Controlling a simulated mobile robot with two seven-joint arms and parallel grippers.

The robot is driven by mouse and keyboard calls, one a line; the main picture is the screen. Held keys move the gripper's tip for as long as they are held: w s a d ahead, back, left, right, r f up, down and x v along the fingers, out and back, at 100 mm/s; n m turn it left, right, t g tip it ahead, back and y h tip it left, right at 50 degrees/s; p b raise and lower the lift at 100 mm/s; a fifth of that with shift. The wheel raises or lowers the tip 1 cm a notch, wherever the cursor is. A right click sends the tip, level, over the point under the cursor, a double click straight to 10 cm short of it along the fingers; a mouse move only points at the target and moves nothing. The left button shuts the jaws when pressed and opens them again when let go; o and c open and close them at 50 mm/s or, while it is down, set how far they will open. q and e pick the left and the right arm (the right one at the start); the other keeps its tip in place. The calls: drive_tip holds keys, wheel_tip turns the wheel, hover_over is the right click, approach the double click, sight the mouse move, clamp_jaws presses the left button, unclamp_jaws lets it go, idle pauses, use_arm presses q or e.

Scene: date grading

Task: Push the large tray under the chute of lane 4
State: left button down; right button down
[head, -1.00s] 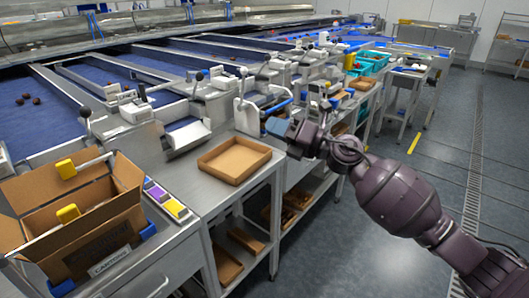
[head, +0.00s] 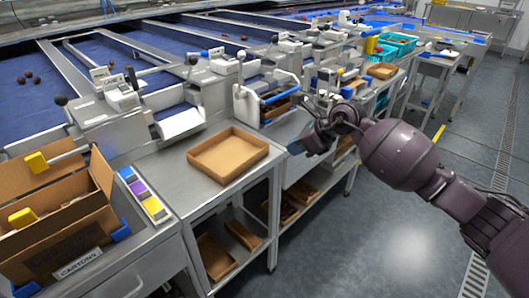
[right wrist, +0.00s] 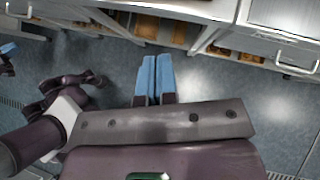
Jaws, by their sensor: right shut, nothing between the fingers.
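A shallow brown tray (head: 228,156) sits empty on the steel bench, left of my right gripper in the head view. Metal chutes stand behind it; the nearest white chute (head: 180,123) ends just behind and to the left of the tray. I cannot read any lane number. My right gripper (head: 294,148) is off the right side of the tray, in front of the bench, and touches nothing. In the right wrist view its blue fingers (right wrist: 154,80) are together and empty, above the floor. My left gripper is not in the head view.
An open carton (head: 65,215) and a strip of coloured blocks (head: 144,195) are on the near left bench. More brown trays (head: 214,257) lie on the lower shelf. A blue-handled frame (head: 270,100) stands behind the tray to the right. Floor is free at the right.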

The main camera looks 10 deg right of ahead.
sight(251, 160)
drive_tip(key=x, duration=0.4)
drive_tip(key=b+x, duration=0.1)
drive_tip(key=x, duration=0.3)
drive_tip(key=a+r+b+x, duration=0.1)
drive_tip(key=x, duration=0.3)
drive_tip(key=shift+w+r, duration=0.15)
drive_tip(key=shift+w, duration=0.15)
drive_tip(key=shift+w+a, duration=0.45)
drive_tip(key=shift+a, duration=0.15)
drive_tip(key=shift+r, duration=0.1)
